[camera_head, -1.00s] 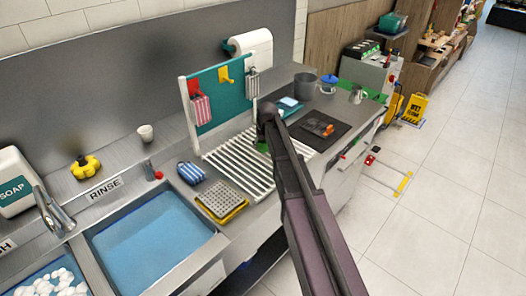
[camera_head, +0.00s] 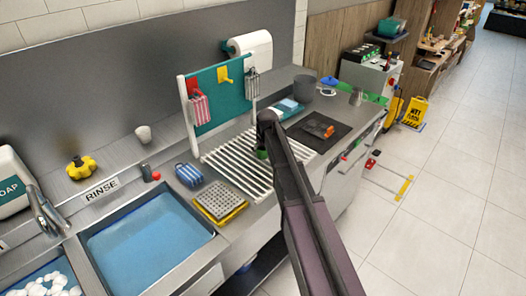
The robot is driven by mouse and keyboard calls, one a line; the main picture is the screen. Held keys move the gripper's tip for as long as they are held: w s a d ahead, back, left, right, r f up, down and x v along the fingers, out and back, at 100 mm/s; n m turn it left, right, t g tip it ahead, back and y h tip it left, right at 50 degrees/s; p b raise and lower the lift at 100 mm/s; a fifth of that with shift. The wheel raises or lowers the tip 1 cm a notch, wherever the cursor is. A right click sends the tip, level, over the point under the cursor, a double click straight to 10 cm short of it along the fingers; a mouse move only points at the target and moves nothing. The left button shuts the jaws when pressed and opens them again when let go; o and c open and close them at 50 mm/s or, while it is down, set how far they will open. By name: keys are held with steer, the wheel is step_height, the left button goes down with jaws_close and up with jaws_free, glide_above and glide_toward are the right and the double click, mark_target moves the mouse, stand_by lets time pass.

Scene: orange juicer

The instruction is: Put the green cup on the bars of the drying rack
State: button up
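The green cup (camera_head: 262,154) shows only as a small green patch just below my gripper (camera_head: 263,146), over the bars of the white drying rack (camera_head: 228,160). The arm and gripper hide most of the cup. My gripper points down over the right part of the rack. Its fingers are too small and dark to show whether they are shut on the cup. I cannot tell whether the cup touches the bars.
A teal panel (camera_head: 222,97) with hanging cloths stands behind the rack. A sponge on a yellow tray (camera_head: 235,214) and a blue striped cloth (camera_head: 189,175) lie left of it. A dark mat (camera_head: 333,143) lies right. The rack's front-left bars are clear.

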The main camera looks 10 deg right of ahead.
steer(key=shift+r, duration=0.2)
stand_by(0.4)
steer(key=p+v, duration=1.2)
stand_by(0.4)
stand_by(0.7)
steer(key=s+m+g, duration=0.2)
steer(key=s+g, duration=0.1)
steer(key=s, duration=2.4)
steer(key=shift+f+h, duration=0.3)
steer(key=shift+f, duration=0.05)
steer(key=shift+s+d, duration=0.1)
steer(key=shift+s, duration=0.05)
steer(key=shift+f+b, duration=2)
